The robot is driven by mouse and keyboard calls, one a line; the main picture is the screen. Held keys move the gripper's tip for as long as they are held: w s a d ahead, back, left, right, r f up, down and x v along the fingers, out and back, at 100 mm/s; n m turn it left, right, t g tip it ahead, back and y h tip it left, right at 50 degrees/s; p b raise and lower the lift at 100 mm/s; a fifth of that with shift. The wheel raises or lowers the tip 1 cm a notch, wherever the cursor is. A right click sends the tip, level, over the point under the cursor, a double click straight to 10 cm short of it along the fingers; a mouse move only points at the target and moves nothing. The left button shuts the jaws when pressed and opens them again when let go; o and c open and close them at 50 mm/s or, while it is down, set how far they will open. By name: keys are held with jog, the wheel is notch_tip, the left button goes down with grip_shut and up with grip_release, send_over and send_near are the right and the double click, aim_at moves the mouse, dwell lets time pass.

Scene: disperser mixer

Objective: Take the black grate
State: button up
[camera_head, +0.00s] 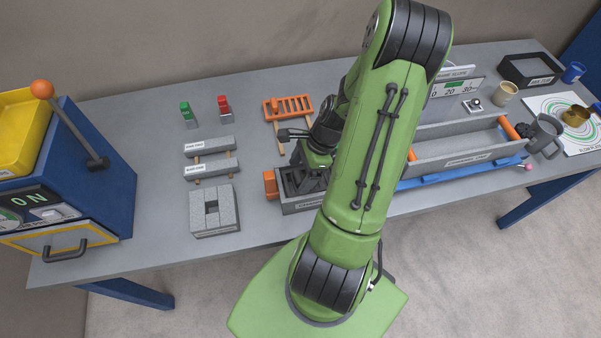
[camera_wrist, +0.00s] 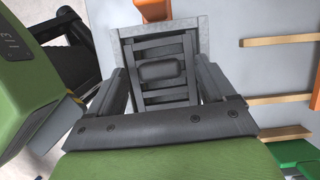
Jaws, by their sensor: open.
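The black grate (camera_wrist: 160,49) lies in a grey box (camera_wrist: 203,35), with a dark raised block (camera_wrist: 161,71) at its middle. In the head view the grate (camera_head: 292,184) is partly hidden by my arm, and the box (camera_head: 295,208) sits near the table's front edge. My gripper (camera_wrist: 163,84) is open over the grate, one finger on each side of its middle block. I cannot tell whether the fingers touch the grate. An orange part (camera_wrist: 154,10) sticks out at the box's end.
Grey blocks on wooden strips (camera_head: 208,170) and a grey square block (camera_head: 213,210) stand to the left. A long grey tray (camera_head: 465,150) and a blue bar (camera_head: 445,177) lie to the right.

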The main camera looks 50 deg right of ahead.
jog(key=shift+a+f, duration=0.1)
jog(key=shift+f, duration=0.25)
jog(key=shift+c, duration=0.2)
jog(key=c, duration=1.2)
jog(key=o, duration=0.6)
jog(key=shift+r, duration=0.1)
jog(key=c, duration=0.5)
jog(key=shift+s+a, duration=0.15)
